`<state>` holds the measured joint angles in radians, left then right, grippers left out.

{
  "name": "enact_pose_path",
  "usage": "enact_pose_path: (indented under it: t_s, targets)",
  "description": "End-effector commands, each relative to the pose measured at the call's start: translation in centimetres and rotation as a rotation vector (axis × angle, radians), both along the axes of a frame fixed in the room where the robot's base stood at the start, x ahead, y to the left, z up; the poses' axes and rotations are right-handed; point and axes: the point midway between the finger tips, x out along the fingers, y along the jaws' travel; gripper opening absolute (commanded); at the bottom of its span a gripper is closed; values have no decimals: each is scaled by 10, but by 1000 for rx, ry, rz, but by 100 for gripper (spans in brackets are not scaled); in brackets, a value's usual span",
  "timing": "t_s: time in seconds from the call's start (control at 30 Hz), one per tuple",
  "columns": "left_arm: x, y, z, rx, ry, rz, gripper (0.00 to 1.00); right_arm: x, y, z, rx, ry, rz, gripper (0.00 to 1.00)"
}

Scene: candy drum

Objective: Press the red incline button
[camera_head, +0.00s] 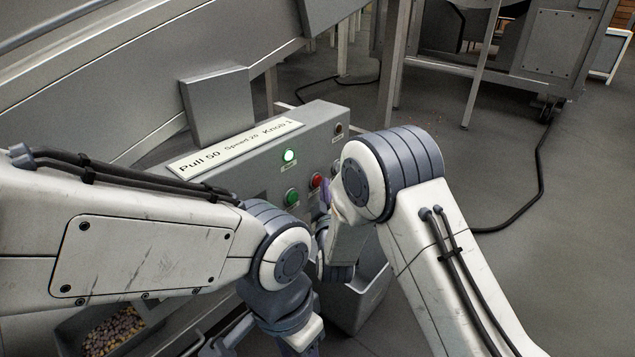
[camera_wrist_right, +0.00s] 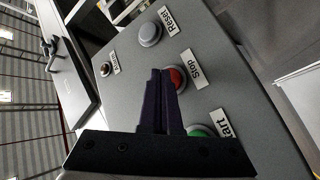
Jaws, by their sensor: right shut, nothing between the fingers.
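A red button (camera_head: 317,180) is on the front of the grey control box, partly behind my right arm. In the right wrist view the red button (camera_wrist_right: 179,77) is labelled Stop; no incline label is readable. My right gripper (camera_wrist_right: 159,72) is shut and empty, its dark fingertips just left of the red button and overlapping its edge in the picture. I cannot tell whether they touch it. In the head view the right gripper (camera_head: 326,193) shows only as a small purple part by the box. My left arm reaches the bottom edge; its gripper is not seen.
A green button (camera_head: 291,197) labelled Start (camera_wrist_right: 200,131) sits beside the red one. A grey Reset button (camera_wrist_right: 150,34) is on its other side. A lit green lamp (camera_head: 289,155) is above. A grey bin (camera_head: 355,300) stands below; a cable (camera_head: 520,205) crosses the floor.

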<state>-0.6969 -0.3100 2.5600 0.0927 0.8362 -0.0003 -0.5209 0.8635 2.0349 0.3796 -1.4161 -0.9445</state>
Motion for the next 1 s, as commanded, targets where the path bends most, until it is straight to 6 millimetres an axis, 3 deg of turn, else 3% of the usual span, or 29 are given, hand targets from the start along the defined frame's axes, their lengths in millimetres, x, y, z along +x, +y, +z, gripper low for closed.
enact_pose_path:
  t_s: [1.0]
  targets:
    - [0,0,-1,0,0,0,50,5,7,0,0,0,0,0]
